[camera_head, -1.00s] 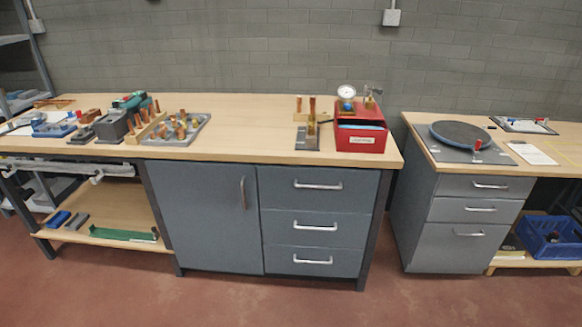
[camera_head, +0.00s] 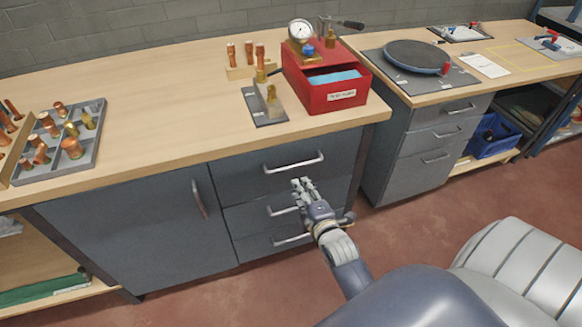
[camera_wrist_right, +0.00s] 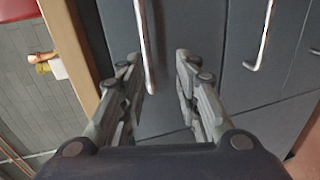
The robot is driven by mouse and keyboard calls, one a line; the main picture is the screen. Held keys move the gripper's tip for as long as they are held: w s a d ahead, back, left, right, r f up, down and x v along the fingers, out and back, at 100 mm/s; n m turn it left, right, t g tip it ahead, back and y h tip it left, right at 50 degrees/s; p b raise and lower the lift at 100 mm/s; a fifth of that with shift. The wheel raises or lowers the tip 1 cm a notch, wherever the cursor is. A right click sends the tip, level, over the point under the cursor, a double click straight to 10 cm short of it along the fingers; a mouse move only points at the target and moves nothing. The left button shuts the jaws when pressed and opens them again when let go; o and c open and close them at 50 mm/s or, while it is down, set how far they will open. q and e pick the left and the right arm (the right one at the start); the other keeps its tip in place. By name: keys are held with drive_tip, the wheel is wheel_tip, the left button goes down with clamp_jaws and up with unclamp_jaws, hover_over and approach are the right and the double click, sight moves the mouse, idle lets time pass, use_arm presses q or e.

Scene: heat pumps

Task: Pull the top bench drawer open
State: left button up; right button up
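The top bench drawer (camera_head: 250,183) is the uppermost of three grey drawers in the main bench and appears closed. Its silver bar handle (camera_head: 293,163) runs across its front. My right gripper (camera_head: 302,184) is just below this handle in the head view, in front of the drawers. In the right wrist view its two fingers (camera_wrist_right: 157,75) are apart, with the top drawer's handle (camera_wrist_right: 143,45) between them, nearer the left finger. Nothing is clamped. Whether the fingers reach around the bar is unclear. My left gripper is not in view.
Two lower drawers have similar handles (camera_head: 283,210). A red box (camera_head: 325,90) stands on the bench top (camera_head: 180,130) above the drawers. A second drawer unit (camera_head: 420,150) stands to the right. A cupboard door (camera_head: 140,235) is on the left.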

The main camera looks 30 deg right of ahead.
sight(293, 168)
drive_tip(key=x, duration=0.3)
drive_tip(key=r+x, duration=0.1)
drive_tip(key=x, duration=0.3)
drive_tip(key=r+x, duration=0.1)
drive_tip(key=x, duration=0.2)
drive_tip(key=shift+w+d, duration=0.35)
drive_tip(key=shift+d, duration=0.1)
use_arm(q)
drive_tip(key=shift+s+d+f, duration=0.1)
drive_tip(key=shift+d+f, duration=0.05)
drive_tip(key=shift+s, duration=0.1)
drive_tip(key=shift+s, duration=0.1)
use_arm(e)
clamp_jaws()
